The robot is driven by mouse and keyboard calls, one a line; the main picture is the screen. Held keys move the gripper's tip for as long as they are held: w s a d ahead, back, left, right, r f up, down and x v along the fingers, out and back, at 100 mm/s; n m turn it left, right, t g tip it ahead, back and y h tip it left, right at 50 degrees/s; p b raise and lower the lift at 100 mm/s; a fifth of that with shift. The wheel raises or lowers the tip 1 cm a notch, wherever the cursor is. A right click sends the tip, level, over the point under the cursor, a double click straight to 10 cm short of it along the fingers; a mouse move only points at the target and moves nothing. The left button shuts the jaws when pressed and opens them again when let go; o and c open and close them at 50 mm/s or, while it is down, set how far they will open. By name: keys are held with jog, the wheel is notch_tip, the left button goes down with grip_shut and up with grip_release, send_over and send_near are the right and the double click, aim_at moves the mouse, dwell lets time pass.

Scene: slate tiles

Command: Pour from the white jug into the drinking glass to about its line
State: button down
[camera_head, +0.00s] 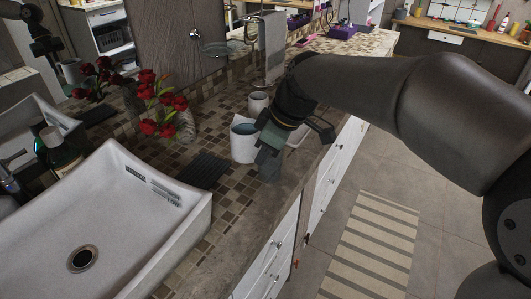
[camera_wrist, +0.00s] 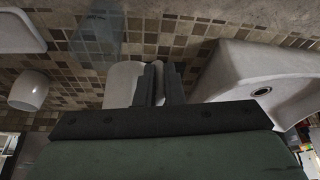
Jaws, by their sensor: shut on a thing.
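The white jug (camera_head: 243,147) is upright on or just above the tiled counter, with bluish liquid visible at its mouth. In the wrist view the jug (camera_wrist: 121,86) is right beside my fingers. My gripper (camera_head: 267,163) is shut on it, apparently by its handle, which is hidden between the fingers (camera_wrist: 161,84). The drinking glass shows as a clear, bluish shape (camera_wrist: 97,38) in the wrist view, apart from the jug and toward the counter's grey edge.
A white sink (camera_head: 150,215) fills the near left. A dark ribbed mat (camera_head: 204,170) lies between sink and jug. A smaller white cup (camera_head: 258,103) stands behind the jug, and a white tray (camera_head: 298,136) lies to the right. Red flowers (camera_head: 165,104) stand at the back left.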

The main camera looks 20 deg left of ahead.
jog(key=g+y, duration=0.3)
jog(key=shift+s+a+r+m, duration=0.2)
jog(key=shift+r+m, duration=0.1)
jog(key=shift+m, duration=0.1)
jog(key=shift+f+g+y+b, duration=0.3)
jog(key=shift+f+g+y, duration=0.2)
jog(key=shift+f+y, duration=0.25)
jog(key=shift+f+m+g+y+p, duration=0.3)
jog(key=shift+g+y, duration=0.4)
jog(key=shift+y, duration=0.25)
jog(key=shift+g+y+p, duration=0.5)
jog(key=shift+y, duration=0.2)
notch_tip(320, 180, up, 4)
jog(key=t+h, duration=0.3)
jog(key=h, duration=0.1)
jog(key=n+t+h+p, duration=0.1)
jog(key=t+h, duration=0.2)
jog(key=shift+r+n+t+h, duration=0.2)
jog(key=shift+n+t+h, duration=0.1)
jog(key=shift+t+h, duration=0.1)
